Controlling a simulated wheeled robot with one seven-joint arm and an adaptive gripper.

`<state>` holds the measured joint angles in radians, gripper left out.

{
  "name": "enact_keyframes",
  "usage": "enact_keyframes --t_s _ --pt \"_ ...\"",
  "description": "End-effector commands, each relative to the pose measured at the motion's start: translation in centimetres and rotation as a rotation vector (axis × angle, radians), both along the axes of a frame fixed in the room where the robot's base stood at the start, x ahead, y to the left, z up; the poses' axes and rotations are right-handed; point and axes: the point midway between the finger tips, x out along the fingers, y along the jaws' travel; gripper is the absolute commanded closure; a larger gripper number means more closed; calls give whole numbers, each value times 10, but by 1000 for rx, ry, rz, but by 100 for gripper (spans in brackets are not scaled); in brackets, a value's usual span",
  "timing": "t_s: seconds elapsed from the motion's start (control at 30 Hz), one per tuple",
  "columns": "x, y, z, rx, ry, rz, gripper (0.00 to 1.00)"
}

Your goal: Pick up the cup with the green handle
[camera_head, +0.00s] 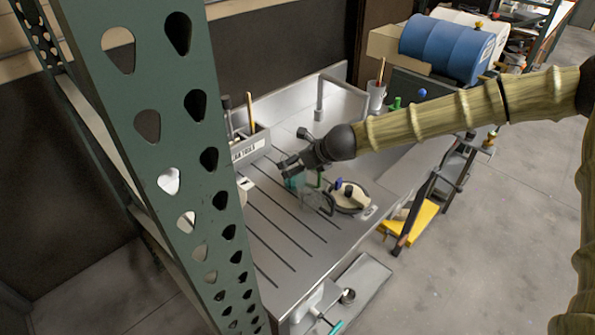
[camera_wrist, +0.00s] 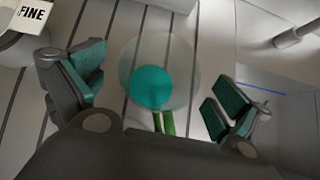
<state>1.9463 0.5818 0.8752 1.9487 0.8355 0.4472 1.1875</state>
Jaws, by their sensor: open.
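The cup (camera_wrist: 152,86) is clear with teal inside and shows from above between my open fingers in the wrist view. Its green handle (camera_wrist: 162,124) points toward my palm. My gripper (camera_wrist: 157,93) has one finger on each side of the cup, with a gap on both sides. In the head view my gripper (camera_head: 288,168) is over the slotted metal worktop, just above a faint clear vessel (camera_head: 306,197). A green upright piece (camera_head: 320,179) shows beside it. The gripper and arm partly hide this area.
A round pale object with a dark knob (camera_head: 348,196) stands close to the right on the worktop (camera_head: 275,225). A grey tool box (camera_head: 250,148) is at the back left. A white labelled item (camera_wrist: 25,20) shows at the wrist view's upper left. A perforated green post (camera_head: 165,130) stands in front.

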Motion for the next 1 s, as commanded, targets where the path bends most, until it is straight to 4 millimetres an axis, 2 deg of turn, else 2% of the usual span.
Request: enact_keyframes --t_s 0.2,0.47,0.57,0.73,1.0 --pt "7 6 -10 1 0 -1 0" --pt "7 7 -11 1 0 1 0" --pt "7 7 -11 1 0 1 15" --pt "7 7 -11 0 0 0 46" --pt "7 7 -11 1 1 0 46"
